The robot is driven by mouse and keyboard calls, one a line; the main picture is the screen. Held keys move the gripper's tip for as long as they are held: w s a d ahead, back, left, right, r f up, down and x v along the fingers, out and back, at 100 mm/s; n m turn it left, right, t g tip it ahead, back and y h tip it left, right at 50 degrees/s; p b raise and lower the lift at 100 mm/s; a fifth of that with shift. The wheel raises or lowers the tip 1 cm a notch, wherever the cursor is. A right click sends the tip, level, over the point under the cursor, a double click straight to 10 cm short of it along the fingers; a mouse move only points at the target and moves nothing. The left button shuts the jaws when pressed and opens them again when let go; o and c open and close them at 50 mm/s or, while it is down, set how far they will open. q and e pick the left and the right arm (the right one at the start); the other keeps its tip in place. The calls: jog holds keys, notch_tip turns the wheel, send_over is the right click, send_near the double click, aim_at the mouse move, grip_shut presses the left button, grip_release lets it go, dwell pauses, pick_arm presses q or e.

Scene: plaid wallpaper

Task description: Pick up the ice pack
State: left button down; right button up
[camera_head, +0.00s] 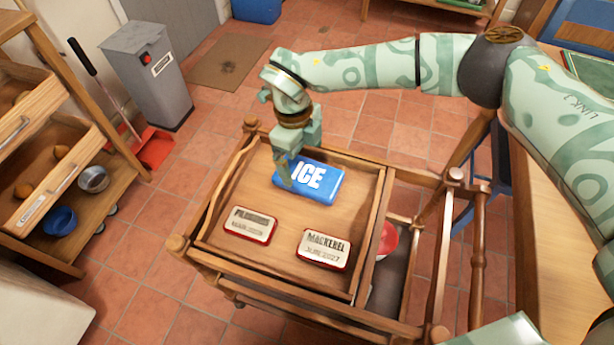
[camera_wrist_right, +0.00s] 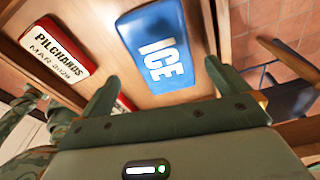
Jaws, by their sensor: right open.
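The ice pack (camera_head: 318,181) is a blue block with white "ICE" lettering, lying flat in the wooden tray (camera_head: 225,188) on top of a cart. My right gripper (camera_head: 291,174) is open over the left part of the ice pack, pointing down. In the right wrist view the ice pack (camera_wrist_right: 157,50) shows between the two spread fingers of the right gripper (camera_wrist_right: 165,82), and they are not closed on it. I cannot tell whether a finger touches it. My left gripper is not in view.
A pilchards tin (camera_head: 250,225) and a mackerel tin (camera_head: 324,249) lie in the front of the tray. The tray has raised wooden sides. A wooden shelf with bowls stands at left, a grey bin (camera_head: 148,75) behind it. A wooden table (camera_head: 560,180) is at right.

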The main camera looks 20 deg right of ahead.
aim_at(308, 174)
jog(key=f+b, duration=0.1)
jog(key=f, duration=0.2)
jog(key=d+f+b, duration=0.1)
jog(key=shift+s+f+b, duration=0.25)
jog(key=shift+f+b, duration=0.05)
jog(key=shift+f, duration=0.45)
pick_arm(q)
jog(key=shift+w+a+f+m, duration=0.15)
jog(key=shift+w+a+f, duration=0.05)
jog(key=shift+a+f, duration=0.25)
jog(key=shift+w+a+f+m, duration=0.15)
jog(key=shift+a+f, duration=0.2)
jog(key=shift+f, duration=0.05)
pick_arm(e)
jog(key=shift+r, duration=0.1)
jog(key=c, duration=1.1)
jog(key=shift+o, duration=0.2)
jog(key=shift+r, duration=0.15)
